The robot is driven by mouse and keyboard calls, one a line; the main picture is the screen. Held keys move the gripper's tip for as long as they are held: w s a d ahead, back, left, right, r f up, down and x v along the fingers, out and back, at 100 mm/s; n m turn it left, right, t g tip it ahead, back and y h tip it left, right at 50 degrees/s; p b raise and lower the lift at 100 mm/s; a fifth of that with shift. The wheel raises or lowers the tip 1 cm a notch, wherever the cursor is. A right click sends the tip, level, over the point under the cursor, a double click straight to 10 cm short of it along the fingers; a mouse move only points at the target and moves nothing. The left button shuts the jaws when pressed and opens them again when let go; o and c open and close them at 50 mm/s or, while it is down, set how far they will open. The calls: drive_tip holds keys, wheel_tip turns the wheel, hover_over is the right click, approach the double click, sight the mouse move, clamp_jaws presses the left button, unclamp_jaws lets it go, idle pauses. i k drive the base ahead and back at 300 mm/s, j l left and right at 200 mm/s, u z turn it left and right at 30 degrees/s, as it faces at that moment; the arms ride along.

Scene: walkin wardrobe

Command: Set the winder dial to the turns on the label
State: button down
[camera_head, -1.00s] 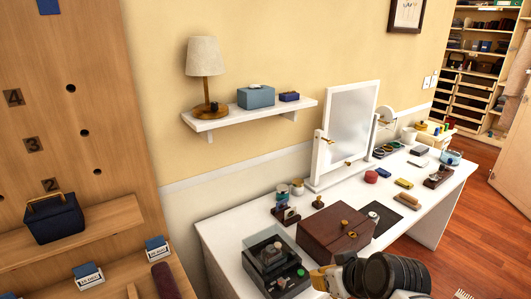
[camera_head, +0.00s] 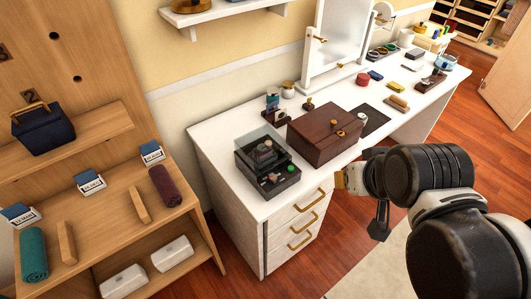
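A black box with a clear lid (camera_head: 268,165), which looks like the watch winder, stands at the near left of the white dressing table. Something dark and rounded sits inside it. A small green spot (camera_head: 290,168) and a pale reddish spot show on its near side. The dial and its setting are too small to make out. I cannot read any turns label. My gripper (camera_head: 378,224) is at the end of my dark arm, in front of the table's near edge and right of the drawers. It is apart from the winder, and its fingers are unclear.
A brown leather box (camera_head: 325,137) stands right of the winder. A dark mat (camera_head: 372,120) and small items lie farther along the white table (camera_head: 210,135). Wooden shelves (camera_head: 105,150) with labelled cards and rolled cloths stand at left. Wooden floor shows between.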

sight(273, 178)
drive_tip(key=k+l, duration=0.1)
drive_tip(key=l, duration=0.3)
drive_tip(key=k+l, duration=0.15)
drive_tip(key=l, duration=0.3)
drive_tip(key=k+l, duration=0.1)
drive_tip(key=l, duration=0.3)
drive_tip(key=k+l+u, duration=0.1)
drive_tip(key=l, duration=0.35)
